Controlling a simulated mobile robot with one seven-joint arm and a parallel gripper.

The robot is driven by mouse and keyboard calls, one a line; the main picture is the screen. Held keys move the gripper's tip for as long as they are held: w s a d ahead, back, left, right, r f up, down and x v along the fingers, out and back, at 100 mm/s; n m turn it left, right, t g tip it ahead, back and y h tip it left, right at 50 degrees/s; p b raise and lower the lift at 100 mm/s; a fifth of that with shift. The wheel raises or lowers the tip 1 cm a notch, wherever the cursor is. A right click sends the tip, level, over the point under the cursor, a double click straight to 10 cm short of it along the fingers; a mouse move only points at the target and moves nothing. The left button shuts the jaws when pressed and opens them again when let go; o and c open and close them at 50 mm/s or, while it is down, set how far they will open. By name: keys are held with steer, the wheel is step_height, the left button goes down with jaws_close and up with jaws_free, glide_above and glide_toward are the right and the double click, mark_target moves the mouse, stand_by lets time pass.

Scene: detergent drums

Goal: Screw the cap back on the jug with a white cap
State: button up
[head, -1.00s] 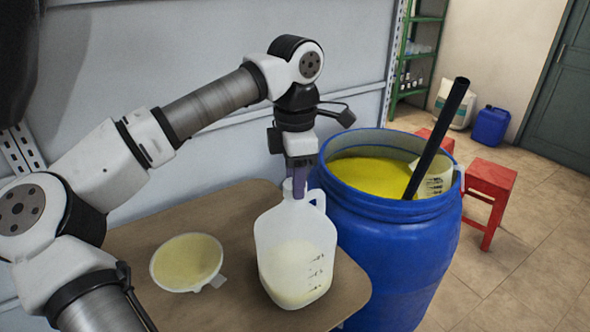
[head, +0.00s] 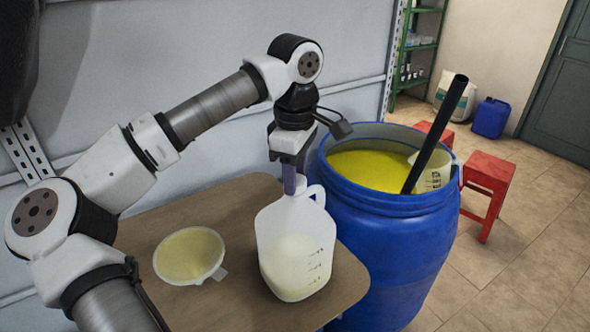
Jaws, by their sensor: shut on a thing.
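The jug (head: 294,238) is translucent white with a side handle and dark marks, and stands upright on the brown table. Pale liquid fills its lower part. My gripper (head: 290,190) points straight down at the jug's mouth, with its purple fingers right over the neck. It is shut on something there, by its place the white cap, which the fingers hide. I cannot tell how far the cap is threaded or whether it sits level.
A funnel-like bowl (head: 190,255) with yellowish contents lies on the table (head: 225,205) left of the jug. A blue drum (head: 385,245) of yellow liquid stands close on the right, with a black pole (head: 436,132) and a pitcher (head: 432,177) in it. Red stools (head: 487,180) stand beyond.

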steer(key=shift+f, duration=0.1)
steer(key=m, duration=0.5)
steer(key=shift+m+p, duration=0.3)
steer(key=o, duration=0.9)
steer(key=n+b, duration=0.1)
steer(key=n, duration=0.1)
steer(key=shift+n, duration=0.3)
steer(key=n, duration=0.3)
